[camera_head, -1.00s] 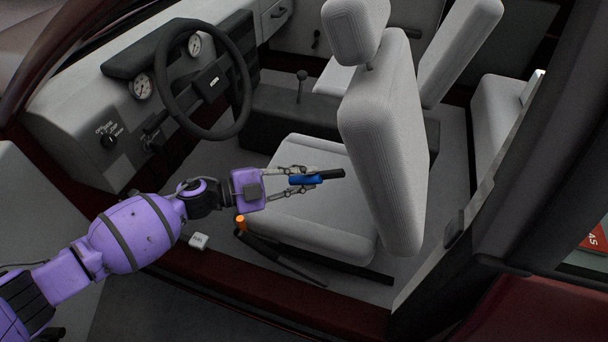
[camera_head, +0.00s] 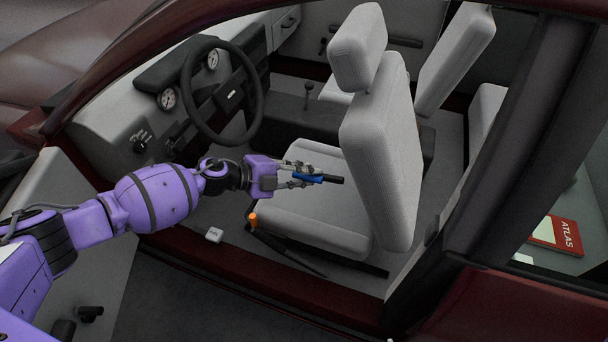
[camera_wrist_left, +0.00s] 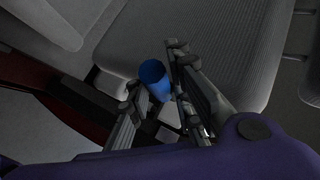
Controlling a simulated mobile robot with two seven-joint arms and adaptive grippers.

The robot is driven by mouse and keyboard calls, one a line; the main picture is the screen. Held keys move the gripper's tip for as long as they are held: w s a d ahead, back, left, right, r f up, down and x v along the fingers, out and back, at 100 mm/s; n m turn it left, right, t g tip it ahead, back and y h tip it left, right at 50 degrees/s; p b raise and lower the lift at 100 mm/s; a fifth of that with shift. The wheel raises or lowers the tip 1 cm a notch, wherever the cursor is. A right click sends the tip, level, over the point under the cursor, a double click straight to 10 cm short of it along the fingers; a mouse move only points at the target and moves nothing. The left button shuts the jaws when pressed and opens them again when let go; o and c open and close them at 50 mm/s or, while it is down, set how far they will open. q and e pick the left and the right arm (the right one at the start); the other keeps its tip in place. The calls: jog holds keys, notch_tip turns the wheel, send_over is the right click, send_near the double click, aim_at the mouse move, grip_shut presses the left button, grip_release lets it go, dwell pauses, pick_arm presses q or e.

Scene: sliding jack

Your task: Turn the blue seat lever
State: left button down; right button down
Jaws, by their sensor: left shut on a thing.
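My left gripper (camera_head: 301,177) is shut on the blue lever (camera_head: 308,179), at the front driver's seat (camera_head: 305,205). The lever is a blue sleeve with a black end pointing right, toward the backrest, in the head view. In the left wrist view the blue lever (camera_wrist_left: 155,75) sits between the two fingers (camera_wrist_left: 160,100) of my left gripper, with the grey seat fabric beyond. The fingers partly cover it, and I cannot tell where it joins the seat. My right gripper is not in view.
An orange-topped lever (camera_head: 253,219) stands low beside the seat, near the door sill (camera_head: 250,275). The steering wheel (camera_head: 190,105) and dashboard (camera_head: 95,125) are at the left. The backrest (camera_head: 385,160) rises close to the right of the lever. A dark door pillar (camera_head: 500,150) stands at the right.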

pick_arm(q)
jog(key=shift+s+f, duration=0.25)
jog(key=shift+f, duration=0.1)
jog(key=c, duration=1.6)
grip_release()
jog(key=shift+w+d+r, duration=0.1)
jog(key=shift+r, duration=0.05)
jog(key=v, duration=1.2)
jog(key=shift+w+r, duration=0.1)
jog(key=shift+c, duration=0.4)
